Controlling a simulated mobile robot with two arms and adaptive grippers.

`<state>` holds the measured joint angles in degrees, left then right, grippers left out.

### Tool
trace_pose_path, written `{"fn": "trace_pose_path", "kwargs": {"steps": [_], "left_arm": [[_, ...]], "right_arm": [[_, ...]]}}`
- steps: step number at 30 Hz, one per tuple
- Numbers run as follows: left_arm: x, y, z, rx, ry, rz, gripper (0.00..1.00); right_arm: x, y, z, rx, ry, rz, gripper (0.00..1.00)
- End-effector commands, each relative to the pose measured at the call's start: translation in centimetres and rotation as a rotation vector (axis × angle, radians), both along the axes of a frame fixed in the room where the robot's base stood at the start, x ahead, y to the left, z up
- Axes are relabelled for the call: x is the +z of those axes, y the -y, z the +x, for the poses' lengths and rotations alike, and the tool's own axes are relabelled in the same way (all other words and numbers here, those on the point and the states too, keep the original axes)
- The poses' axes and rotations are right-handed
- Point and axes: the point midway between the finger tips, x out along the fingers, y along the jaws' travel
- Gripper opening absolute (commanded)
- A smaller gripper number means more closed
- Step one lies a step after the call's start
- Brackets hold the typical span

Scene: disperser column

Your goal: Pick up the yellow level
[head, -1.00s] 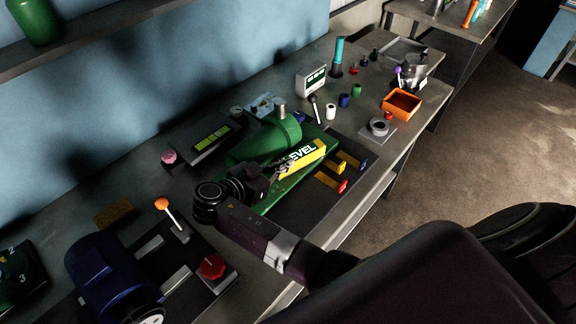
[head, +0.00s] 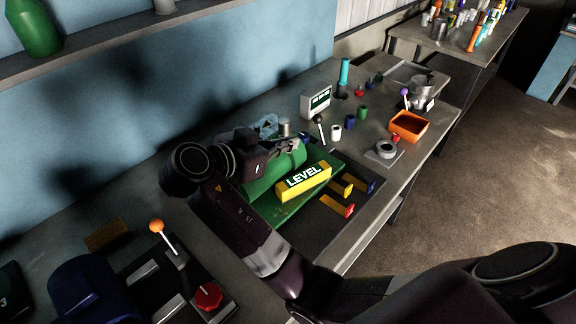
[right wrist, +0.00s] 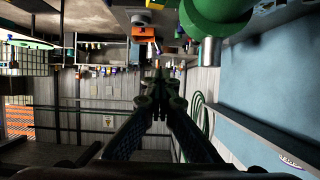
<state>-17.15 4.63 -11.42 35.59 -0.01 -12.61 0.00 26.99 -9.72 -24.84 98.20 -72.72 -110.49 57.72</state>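The yellow level (head: 303,182), with LEVEL printed on a white panel, lies on the green base plate (head: 285,207) in front of the green cylinder (head: 283,166). My right gripper (head: 292,147) is above and behind the level, over the green cylinder, apart from the level. In the right wrist view, its fingers (right wrist: 157,78) come together at the tips with nothing visible between them. The green cylinder shows at the top of that view (right wrist: 215,12). My left gripper is not in view.
A red knob (head: 208,296) and orange-tipped lever (head: 157,226) are at the front left. Red and blue-ended yellow bars (head: 337,206) lie right of the level. An orange bin (head: 408,126) and small bottles stand farther back. A shelf (head: 110,38) runs above.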

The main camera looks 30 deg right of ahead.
Motion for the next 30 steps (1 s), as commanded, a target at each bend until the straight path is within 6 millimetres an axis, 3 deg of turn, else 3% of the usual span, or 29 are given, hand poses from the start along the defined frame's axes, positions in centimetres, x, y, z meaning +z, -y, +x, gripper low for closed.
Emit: {"fn": "trace_pose_path", "kwargs": {"steps": [3,9,19,30], "left_arm": [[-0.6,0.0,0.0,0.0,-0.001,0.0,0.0],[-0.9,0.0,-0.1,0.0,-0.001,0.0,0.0],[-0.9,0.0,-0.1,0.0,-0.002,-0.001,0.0],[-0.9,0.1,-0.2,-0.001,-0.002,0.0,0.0]], "right_arm": [[1.8,0.0,0.1,0.0,0.005,0.002,0.0],[3.3,0.0,0.0,0.0,0.0,0.002,0.0],[3.6,0.0,0.0,-0.001,0.001,0.0,0.0],[3.6,0.0,0.0,-0.001,0.001,0.0,0.39]]}}
